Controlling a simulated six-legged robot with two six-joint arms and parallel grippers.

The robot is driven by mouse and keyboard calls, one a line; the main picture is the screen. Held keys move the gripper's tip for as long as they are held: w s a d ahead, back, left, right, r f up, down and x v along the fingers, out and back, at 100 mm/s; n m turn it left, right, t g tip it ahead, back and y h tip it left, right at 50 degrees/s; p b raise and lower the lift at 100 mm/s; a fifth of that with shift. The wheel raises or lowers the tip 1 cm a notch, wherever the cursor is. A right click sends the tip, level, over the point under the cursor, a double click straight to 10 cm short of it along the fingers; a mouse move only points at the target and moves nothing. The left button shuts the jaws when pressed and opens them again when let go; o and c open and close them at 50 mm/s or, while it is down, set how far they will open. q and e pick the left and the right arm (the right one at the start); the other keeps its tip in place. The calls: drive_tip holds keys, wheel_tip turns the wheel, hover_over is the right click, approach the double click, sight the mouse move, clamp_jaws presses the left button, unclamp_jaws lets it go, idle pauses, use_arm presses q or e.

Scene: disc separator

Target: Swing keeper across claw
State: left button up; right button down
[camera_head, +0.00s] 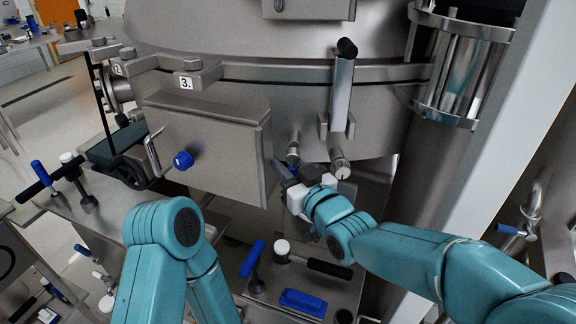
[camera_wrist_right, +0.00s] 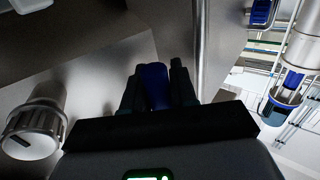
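My right gripper (camera_head: 283,172) is in front of the separator bowl, below its rim and just right of the grey box. In the right wrist view its two dark fingers (camera_wrist_right: 156,80) close on a blue grip (camera_wrist_right: 155,88), probably the keeper's; the rest of that part is hidden. An upright steel lever with a black knob (camera_head: 342,88) stands on the bowl's side, above and right of the gripper. It may belong to the claw, but I cannot tell. Two short steel fittings sit beneath it, one a round knob (camera_head: 340,165). My left arm is at lower left; its gripper does not show.
A grey box (camera_head: 213,150) with a blue-knobbed crank (camera_head: 183,160) is close left of the right gripper. A steel panel with blue and black handles (camera_head: 300,300) lies below. A glass cylinder (camera_head: 458,75) and pale post stand at right. A ribbed knob (camera_wrist_right: 35,125) is at the wrist view's left.

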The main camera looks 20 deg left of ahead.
drive_tip(key=shift+d, duration=0.1)
idle(0.3)
drive_tip(key=shift+w+d+r+n+g+h+b, duration=0.3)
drive_tip(key=shift+d+r+n+h, duration=0.4)
drive_tip(key=shift+n+h, duration=1.15)
drive_tip(key=shift+w+d+r+n+g+h+b, duration=0.15)
drive_tip(key=shift+d+r+n+h+b, duration=0.5)
drive_tip(key=shift+n+h, duration=1.2)
drive_tip(key=shift+w+d+r+n+g+h+b, duration=0.1)
drive_tip(key=shift+w+d+r+n+h, duration=0.15)
drive_tip(key=shift+d+n+h, duration=1.15)
drive_tip(key=shift+a+n+h, duration=0.3)
drive_tip(key=shift+a+n, duration=0.1)
drive_tip(key=shift+n, duration=0.2)
drive_tip(key=c, duration=1)
unclamp_jaws()
